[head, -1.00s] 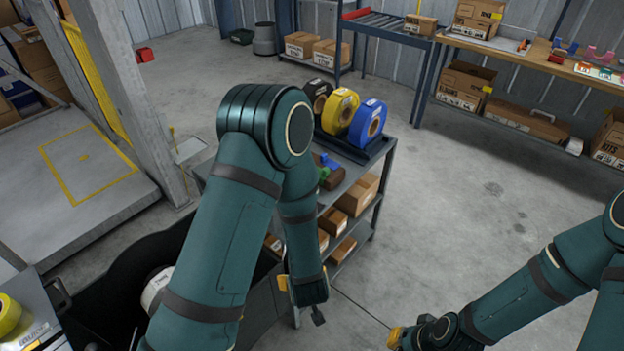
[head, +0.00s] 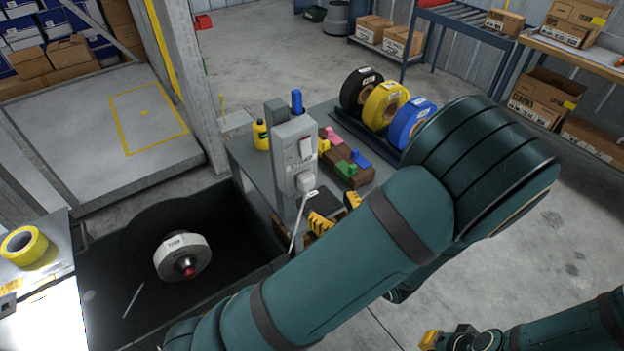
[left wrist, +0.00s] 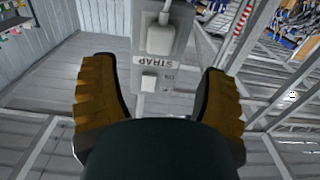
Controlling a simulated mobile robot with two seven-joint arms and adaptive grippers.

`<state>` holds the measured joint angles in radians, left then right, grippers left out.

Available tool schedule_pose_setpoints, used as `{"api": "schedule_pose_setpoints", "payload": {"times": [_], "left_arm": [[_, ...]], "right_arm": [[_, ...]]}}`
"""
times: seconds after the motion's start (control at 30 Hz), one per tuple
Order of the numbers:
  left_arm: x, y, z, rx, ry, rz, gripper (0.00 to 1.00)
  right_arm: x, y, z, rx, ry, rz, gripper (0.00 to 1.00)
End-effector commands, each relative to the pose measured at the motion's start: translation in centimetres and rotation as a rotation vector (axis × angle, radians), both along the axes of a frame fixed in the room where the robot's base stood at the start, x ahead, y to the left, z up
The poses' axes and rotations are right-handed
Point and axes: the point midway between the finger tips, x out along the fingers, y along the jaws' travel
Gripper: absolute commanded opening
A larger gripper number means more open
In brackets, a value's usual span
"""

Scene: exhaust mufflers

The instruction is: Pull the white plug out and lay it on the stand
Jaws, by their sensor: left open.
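The white plug (head: 305,183) sits in the lower part of a grey socket box (head: 290,150) on a post, with a pale cord hanging down. In the left wrist view the plug (left wrist: 160,38) is at the top, on the box with an upside-down STRAP label. My left gripper (head: 336,211) is open and empty, just below and right of the plug. Its yellow fingers (left wrist: 160,100) stand apart on either side of the box in the wrist view, not touching the plug. The grey stand (head: 249,168) is around the post. My right gripper (head: 445,341) is low at the bottom edge, partly cut off.
Tape rolls (head: 385,104) stand in a dark holder on the stand, near a brown block (head: 345,160) with coloured pieces and a yellow bottle (head: 261,135). A dark machine with a white reel (head: 183,257) is at lower left. My left arm covers the stand's front.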

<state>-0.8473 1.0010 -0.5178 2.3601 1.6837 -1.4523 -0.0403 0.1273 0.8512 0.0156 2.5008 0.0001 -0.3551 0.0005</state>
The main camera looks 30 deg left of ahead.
Motion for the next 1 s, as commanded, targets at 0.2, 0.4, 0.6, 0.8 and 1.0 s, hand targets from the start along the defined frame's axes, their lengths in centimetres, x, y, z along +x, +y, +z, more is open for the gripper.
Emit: {"api": "schedule_pose_setpoints", "payload": {"times": [0.2,0.4,0.6,0.8,1.0], "left_arm": [[0.0,0.0,0.0,-0.001,0.002,-0.001,0.73],[0.3,0.8,-0.1,-0.003,0.001,0.0,0.73],[1.2,3.0,-0.2,-0.003,0.002,0.001,0.73],[2.2,5.5,0.0,-0.003,0.002,0.001,0.73],[3.0,7.3,0.0,-0.002,0.002,0.0,0.73]], "right_arm": [[0.0,0.0,0.0,0.0,0.0,0.0,0.0],[0.0,0.0,-0.2,0.0,0.0,0.0,0.0],[0.1,0.0,-0.6,0.0,-0.002,-0.001,0.0],[0.2,0.0,-0.7,0.0,-0.004,-0.001,0.0],[0.1,0.0,-0.4,0.0,-0.002,-0.001,0.0]]}}
